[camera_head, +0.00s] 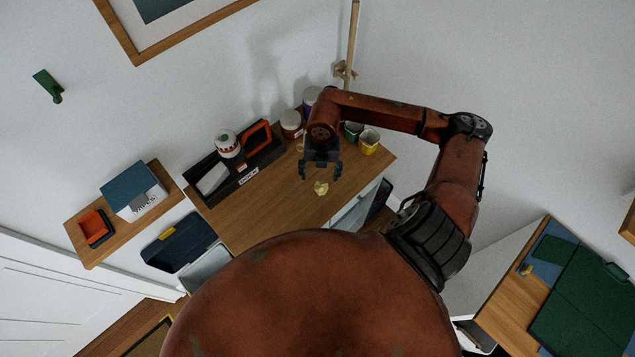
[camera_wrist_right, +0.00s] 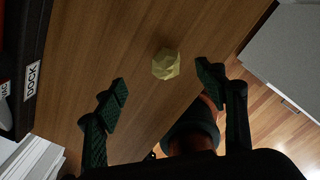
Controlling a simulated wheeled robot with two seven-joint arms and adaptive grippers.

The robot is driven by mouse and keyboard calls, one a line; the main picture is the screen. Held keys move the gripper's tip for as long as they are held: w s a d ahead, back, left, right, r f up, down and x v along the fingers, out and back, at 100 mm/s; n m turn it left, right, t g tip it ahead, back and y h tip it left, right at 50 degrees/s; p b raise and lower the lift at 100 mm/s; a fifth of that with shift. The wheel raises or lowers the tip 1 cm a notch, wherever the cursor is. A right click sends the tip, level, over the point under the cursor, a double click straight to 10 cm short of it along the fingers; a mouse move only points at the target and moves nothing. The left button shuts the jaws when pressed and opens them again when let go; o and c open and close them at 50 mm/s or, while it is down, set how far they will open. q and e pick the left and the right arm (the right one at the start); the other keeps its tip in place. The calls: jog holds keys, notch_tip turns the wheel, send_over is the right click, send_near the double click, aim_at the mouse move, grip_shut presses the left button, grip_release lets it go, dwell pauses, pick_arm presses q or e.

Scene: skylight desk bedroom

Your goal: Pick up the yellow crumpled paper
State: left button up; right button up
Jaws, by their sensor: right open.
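The yellow crumpled paper (camera_head: 321,188) lies on the wooden desk (camera_head: 265,205), near its front edge. In the right wrist view the paper (camera_wrist_right: 166,64) sits on bare wood, ahead of the fingertips and roughly between their lines. My right gripper (camera_head: 320,174) is above the desk with its fingers pointing down at the paper. In the right wrist view the gripper (camera_wrist_right: 163,82) is open, with its two dark fingers wide apart and nothing between them. It looks apart from the paper. My left gripper is in neither view.
A black tray (camera_head: 270,155) labelled DOCK holds items on the desk's left part. Jars (camera_head: 290,122) stand along the back, and a yellow cup (camera_head: 369,140) and a green cup stand at the back right. The wood around the paper is clear.

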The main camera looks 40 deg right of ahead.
aim_at(321, 181)
jog(key=shift+w+d+f, duration=0.1)
jog(key=shift+d+f, duration=0.1)
jog(key=shift+d, duration=0.25)
notch_tip(321, 181, down, 7)
jog(key=shift+f+p, duration=0.15)
jog(key=shift+p, duration=0.5)
jog(key=shift+a, duration=0.1)
jog(key=shift+c, duration=0.6)
jog(key=c, duration=1)
